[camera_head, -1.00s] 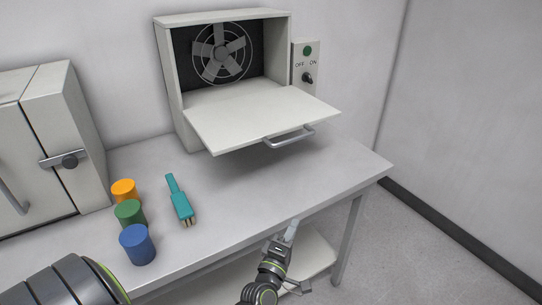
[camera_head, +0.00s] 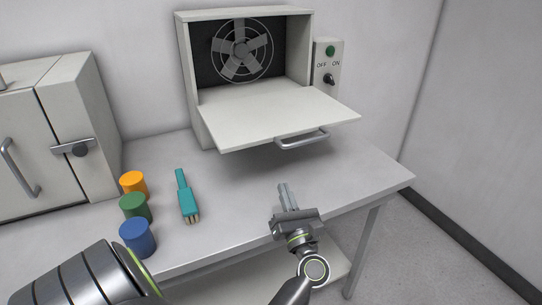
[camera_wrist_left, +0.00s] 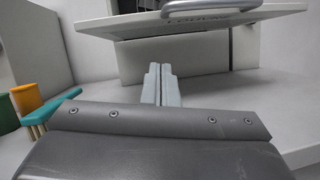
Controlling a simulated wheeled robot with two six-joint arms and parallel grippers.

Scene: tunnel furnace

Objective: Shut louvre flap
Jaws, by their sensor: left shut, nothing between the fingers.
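The louvre flap (camera_head: 270,108) is a pale panel hinged at the lower front of a wall box (camera_head: 203,125). It stands open, sticking out nearly level over the table, with a bar handle (camera_head: 302,140) at its front edge. In the left wrist view the flap (camera_wrist_left: 145,26) and its handle (camera_wrist_left: 212,9) show at the top. My left gripper (camera_head: 287,188) is shut and empty, in front of and lower than the handle, apart from it. Its fingers (camera_wrist_left: 160,70) point toward the box in the left wrist view. My right gripper is not in view.
A fan (camera_head: 241,50) sits inside the box, with a switch panel (camera_head: 328,65) to its right. Orange (camera_head: 133,184), green (camera_head: 135,207) and blue (camera_head: 138,237) cylinders and a teal tool (camera_head: 187,197) stand or lie left on the table (camera_head: 235,222). A latched cabinet (camera_head: 80,120) is far left.

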